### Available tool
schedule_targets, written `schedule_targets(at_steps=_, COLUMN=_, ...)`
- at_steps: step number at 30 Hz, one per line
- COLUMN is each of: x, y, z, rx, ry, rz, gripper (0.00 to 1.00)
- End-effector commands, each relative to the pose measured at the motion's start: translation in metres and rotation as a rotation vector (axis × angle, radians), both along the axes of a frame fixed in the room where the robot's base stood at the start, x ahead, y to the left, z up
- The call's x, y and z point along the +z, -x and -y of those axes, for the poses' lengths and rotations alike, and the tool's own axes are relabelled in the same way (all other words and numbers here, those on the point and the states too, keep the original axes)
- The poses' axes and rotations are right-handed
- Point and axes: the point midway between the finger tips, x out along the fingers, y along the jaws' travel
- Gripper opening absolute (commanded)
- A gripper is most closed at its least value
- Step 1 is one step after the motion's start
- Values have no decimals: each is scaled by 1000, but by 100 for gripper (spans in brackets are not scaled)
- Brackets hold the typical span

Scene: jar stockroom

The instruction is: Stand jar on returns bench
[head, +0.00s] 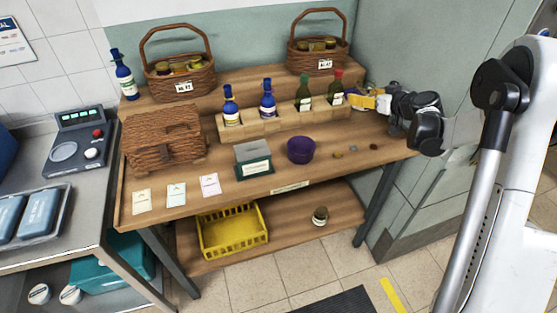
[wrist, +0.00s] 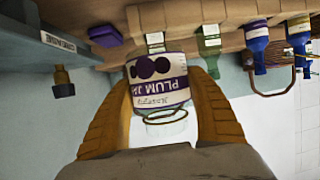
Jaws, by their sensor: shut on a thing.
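A jar with a white and purple "PLUM JA…" label (wrist: 160,85) is between the two orange-brown fingers of my gripper (wrist: 162,112) in the wrist view. The gripper is shut on it. In the head view my gripper (head: 376,101) is above the right end of the wooden bench (head: 215,190), beside the bottle rack. The fingers mostly hide the jar there. I cannot tell whether the jar touches the bench. The bench's front edge label is too small to read.
The bottle rack (head: 262,127) and two wicker baskets (head: 182,82) stand at the back. A purple bowl (head: 301,150), a grey-green box (head: 253,160) and small pieces lie in front.

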Motion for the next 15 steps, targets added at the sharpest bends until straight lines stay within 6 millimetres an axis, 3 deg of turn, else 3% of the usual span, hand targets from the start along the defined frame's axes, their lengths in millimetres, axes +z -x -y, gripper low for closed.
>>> schedule_targets(at_steps=3, x=-11, y=-21, z=12, rx=14, ry=-2, rz=3, gripper=25)
schedule_targets(at_steps=8, x=-21, y=-30, z=12, rx=25, ry=-1, rz=5, gripper=25)
schedule_targets(at_steps=15, x=-56, y=-11, z=-38, rx=30, ry=-1, rz=5, gripper=25)
